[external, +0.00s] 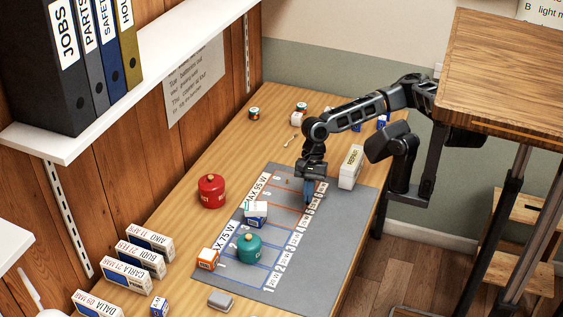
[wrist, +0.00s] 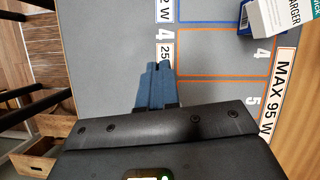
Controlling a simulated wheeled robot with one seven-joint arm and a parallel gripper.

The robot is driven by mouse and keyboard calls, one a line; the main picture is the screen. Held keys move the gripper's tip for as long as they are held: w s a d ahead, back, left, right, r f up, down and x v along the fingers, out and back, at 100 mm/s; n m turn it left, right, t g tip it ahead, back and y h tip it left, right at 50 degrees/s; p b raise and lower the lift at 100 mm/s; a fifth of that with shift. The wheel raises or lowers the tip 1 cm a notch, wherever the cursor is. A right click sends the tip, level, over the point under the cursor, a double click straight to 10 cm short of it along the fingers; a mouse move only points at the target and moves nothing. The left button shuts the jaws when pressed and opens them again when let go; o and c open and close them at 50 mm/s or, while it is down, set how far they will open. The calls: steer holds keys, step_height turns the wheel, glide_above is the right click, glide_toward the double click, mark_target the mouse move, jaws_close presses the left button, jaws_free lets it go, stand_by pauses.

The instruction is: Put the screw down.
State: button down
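My gripper (external: 308,198) points down low over the right part of the grey mat (external: 345,215), near the column of numbers. In the wrist view its blue fingers (wrist: 155,82) are together, over the strip beside the number 4. I see no screw between or below them; anything very small there is hidden. In the external view a small pale, slim item (external: 291,141) lies on the bare wood behind the mat; I cannot tell what it is. A tiny brownish item (external: 288,181) is on the mat left of my gripper, too small to identify.
A white box (external: 351,167) stands close right of my gripper. A red canister (external: 212,191) stands left of the mat. The mat's near right side is clear.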

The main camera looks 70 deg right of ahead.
steer(key=s+d+r+m+t, duration=0.1)
steer(key=s+d+r+m, duration=0.15)
steer(key=d, duration=0.45)
steer(key=s+d+r+m+t+h, duration=0.1)
steer(key=s+d+r+m, duration=0.1)
steer(key=d+r+m, duration=0.3)
steer(key=s+d+r+m+t, duration=0.1)
steer(key=s+d+r+t, duration=0.15)
steer(key=d, duration=0.55)
steer(key=s+d+r+m+h, duration=0.2)
steer(key=s+d+m, duration=0.5)
steer(key=s+d, duration=0.35)
glide_above(350, 162)
steer(key=s, duration=0.2)
steer(key=f, duration=0.6)
steer(key=shift+w+d+f+p, duration=0.25)
steer(key=shift+d+p, duration=0.05)
steer(key=shift+d, duration=0.1)
steer(key=shift+f, duration=2.05)
steer(key=shift+a+f, duration=0.1)
steer(key=c, duration=1.4)
jaws_free()
